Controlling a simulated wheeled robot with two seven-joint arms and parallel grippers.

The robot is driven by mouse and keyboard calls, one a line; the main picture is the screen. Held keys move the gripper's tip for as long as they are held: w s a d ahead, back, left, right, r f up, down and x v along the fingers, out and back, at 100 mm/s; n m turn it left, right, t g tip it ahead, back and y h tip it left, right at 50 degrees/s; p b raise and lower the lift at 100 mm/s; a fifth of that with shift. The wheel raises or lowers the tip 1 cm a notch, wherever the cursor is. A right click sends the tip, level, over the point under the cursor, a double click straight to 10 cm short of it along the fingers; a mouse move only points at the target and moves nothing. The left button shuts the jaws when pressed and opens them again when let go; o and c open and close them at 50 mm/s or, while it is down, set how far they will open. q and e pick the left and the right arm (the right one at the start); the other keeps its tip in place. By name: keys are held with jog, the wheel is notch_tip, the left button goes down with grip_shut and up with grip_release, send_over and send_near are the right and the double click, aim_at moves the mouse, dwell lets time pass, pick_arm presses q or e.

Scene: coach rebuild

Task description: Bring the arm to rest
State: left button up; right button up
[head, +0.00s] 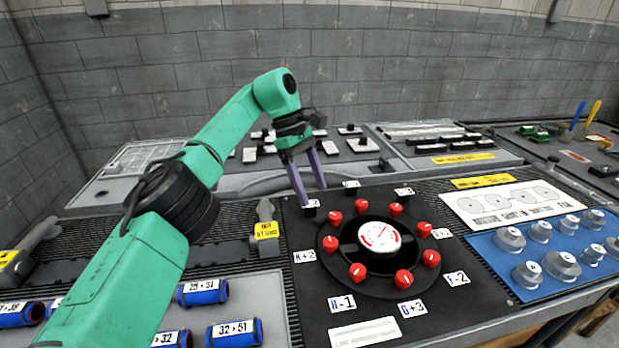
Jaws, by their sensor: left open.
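My left arm (206,158) is teal with black joints and comes in from the lower left, reaching up and across the bench. My left gripper (314,190) has two purple fingers pointing down and spread apart, with nothing between them. It shows above the back left edge of a round black dial (345,273), close to a small white label. Whether the fingertips touch anything is unclear. The dial carries several red knobs (357,272) around a white gauge (379,237). My right gripper does not show.
Blue labelled cylinders (234,333) lie in a grey tray at the lower left. A blue board (497,262) with several grey knobs is at the right. Yellow-tagged grey levers (266,231) stand left of the dial. A grey block wall (400,70) closes the back.

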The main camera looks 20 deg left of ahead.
pick_arm(q)
jog(key=shift+a+r, duration=0.25)
jog(key=shift+r, duration=0.35)
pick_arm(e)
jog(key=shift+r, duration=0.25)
pick_arm(q)
jog(key=shift+w, duration=0.1)
